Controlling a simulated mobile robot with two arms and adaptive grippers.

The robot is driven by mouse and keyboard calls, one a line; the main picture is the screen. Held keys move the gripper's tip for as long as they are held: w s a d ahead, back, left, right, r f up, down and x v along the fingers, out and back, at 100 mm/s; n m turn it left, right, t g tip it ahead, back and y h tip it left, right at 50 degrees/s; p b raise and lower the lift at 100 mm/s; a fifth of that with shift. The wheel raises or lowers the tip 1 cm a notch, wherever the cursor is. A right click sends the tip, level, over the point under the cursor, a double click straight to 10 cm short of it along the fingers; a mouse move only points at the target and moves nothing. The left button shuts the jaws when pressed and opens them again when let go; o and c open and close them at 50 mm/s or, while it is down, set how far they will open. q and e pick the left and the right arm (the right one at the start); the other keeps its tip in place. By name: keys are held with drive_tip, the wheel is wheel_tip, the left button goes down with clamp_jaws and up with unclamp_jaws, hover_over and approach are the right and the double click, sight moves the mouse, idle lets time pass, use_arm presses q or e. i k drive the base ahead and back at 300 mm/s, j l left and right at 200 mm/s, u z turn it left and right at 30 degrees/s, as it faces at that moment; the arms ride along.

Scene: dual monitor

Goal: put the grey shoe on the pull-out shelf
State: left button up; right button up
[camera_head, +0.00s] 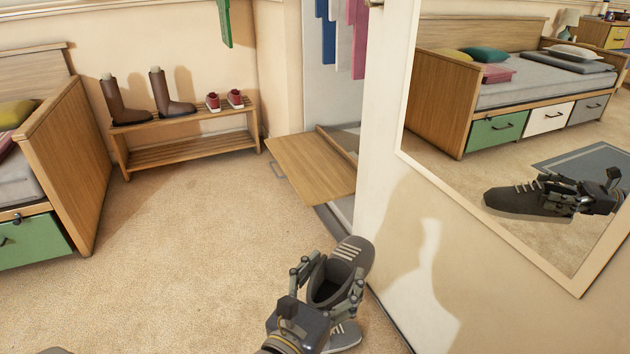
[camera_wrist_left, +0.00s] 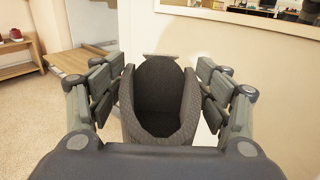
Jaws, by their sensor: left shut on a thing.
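My left gripper (camera_head: 329,284) is shut on the grey shoe (camera_head: 347,252), with fingers on both sides of the heel opening. The shoe's laced toe points away from the gripper, toward the top of the head view. In the left wrist view the shoe's opening (camera_wrist_left: 158,95) sits between the gripper's fingers (camera_wrist_left: 160,88). The wooden pull-out shelf (camera_head: 315,166) stands out from the wardrobe, beyond the shoe and a little left; part of it shows in the left wrist view (camera_wrist_left: 75,62). My right gripper is not in view.
Another grey shoe (camera_head: 346,336) shows partly below the held one. A mirror (camera_head: 510,235) on the wall at right reflects the shoe and gripper. A wooden rack (camera_head: 190,133) with brown boots and red shoes stands at back left. Carpet (camera_head: 190,240) at left is clear.

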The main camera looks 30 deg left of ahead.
sight(301, 144)
drive_tip(key=j+z, duration=0.15)
drive_tip(key=j, duration=1.1)
drive_tip(key=k+j+z, duration=0.1)
drive_tip(key=j, duration=1.1)
drive_tip(key=i+j, duration=0.2)
drive_tip(key=j, duration=0.15)
drive_tip(key=i+j+z, duration=0.1)
drive_tip(key=i+j, duration=0.15)
drive_tip(key=i+j+z, duration=0.1)
drive_tip(key=j, duration=0.4)
drive_tip(key=i+j, duration=0.25)
drive_tip(key=i+j+z, duration=0.1)
drive_tip(key=j, duration=0.4)
drive_tip(key=i+j, duration=0.5)
drive_tip(key=i+l+z, duration=0.05)
drive_tip(key=i, duration=0.05)
